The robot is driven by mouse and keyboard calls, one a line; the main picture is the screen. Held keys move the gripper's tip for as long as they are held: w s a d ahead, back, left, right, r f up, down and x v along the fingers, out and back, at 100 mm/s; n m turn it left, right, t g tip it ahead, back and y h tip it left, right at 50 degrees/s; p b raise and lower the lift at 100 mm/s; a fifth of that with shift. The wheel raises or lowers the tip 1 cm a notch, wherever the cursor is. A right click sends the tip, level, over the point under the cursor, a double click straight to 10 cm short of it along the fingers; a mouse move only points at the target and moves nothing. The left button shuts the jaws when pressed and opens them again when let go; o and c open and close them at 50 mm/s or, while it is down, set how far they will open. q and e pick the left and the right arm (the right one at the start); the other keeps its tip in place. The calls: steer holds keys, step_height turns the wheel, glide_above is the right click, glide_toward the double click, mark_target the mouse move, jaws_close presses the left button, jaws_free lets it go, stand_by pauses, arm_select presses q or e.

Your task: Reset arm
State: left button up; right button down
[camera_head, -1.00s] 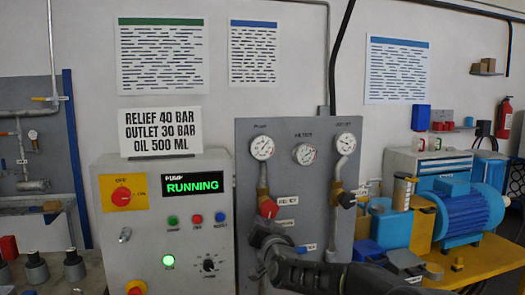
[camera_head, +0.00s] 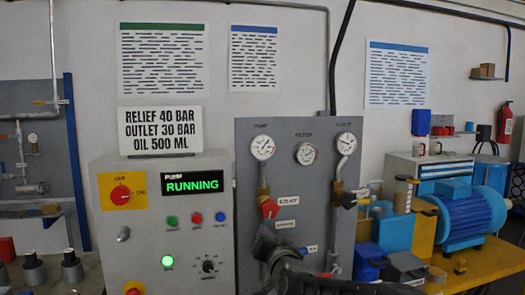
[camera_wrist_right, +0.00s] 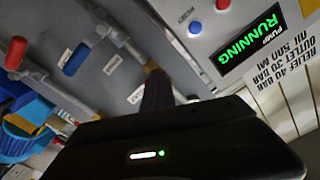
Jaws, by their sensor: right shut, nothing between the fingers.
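My right arm comes in from the bottom in the head view, and its dark gripper (camera_head: 264,238) is in front of the grey gauge panel (camera_head: 297,135), just below the red relief knob (camera_head: 269,208). It is shut, with nothing seen in it. In the right wrist view my gripper (camera_wrist_right: 155,88) points towards the panel, with a red handle (camera_wrist_right: 15,52) and a blue handle (camera_wrist_right: 75,58) to its left. My left gripper is not in view.
The pump control box (camera_head: 160,235) with its lit RUNNING display (camera_head: 193,185) stands left of the panel. Blue and dark bins (camera_head: 405,265) and a blue motor (camera_head: 465,215) sit on a yellow bench at right.

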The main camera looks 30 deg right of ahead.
stand_by(0.4)
steer(key=s+a+f+n+g+y+p, duration=0.1)
steer(key=s+a+f+n+g+y, duration=0.15)
steer(key=a+f, duration=0.7)
steer(key=s+a+f+n+g+y, duration=0.1)
steer(key=s+a+f+g+y, duration=0.2)
steer(key=f, duration=1.2)
steer(key=s+a+f+n+g+y+p, duration=0.1)
steer(key=s+a+f+g, duration=0.1)
steer(key=a+f, duration=0.8)
arm_select(q)
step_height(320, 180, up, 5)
steer(key=p, duration=0.3)
arm_select(e)
steer(key=s+a+f+n+g+y, duration=0.1)
steer(key=s+a+f+g, duration=0.2)
steer(key=s, duration=0.6)
steer(key=s+a+f+n+g+y, duration=0.1)
steer(key=s+a+f+g, duration=0.2)
steer(key=s+a+f, duration=0.4)
steer(key=s+a+f+n+g+y, duration=0.1)
steer(key=s+a+f+g, duration=0.2)
steer(key=s+a+f, duration=0.2)
steer(key=s+f, duration=0.3)
steer(key=s, duration=0.3)
steer(key=shift+s, duration=0.25)
steer(key=shift+f+n+y, duration=0.1)
steer(key=shift+n+y, duration=0.15)
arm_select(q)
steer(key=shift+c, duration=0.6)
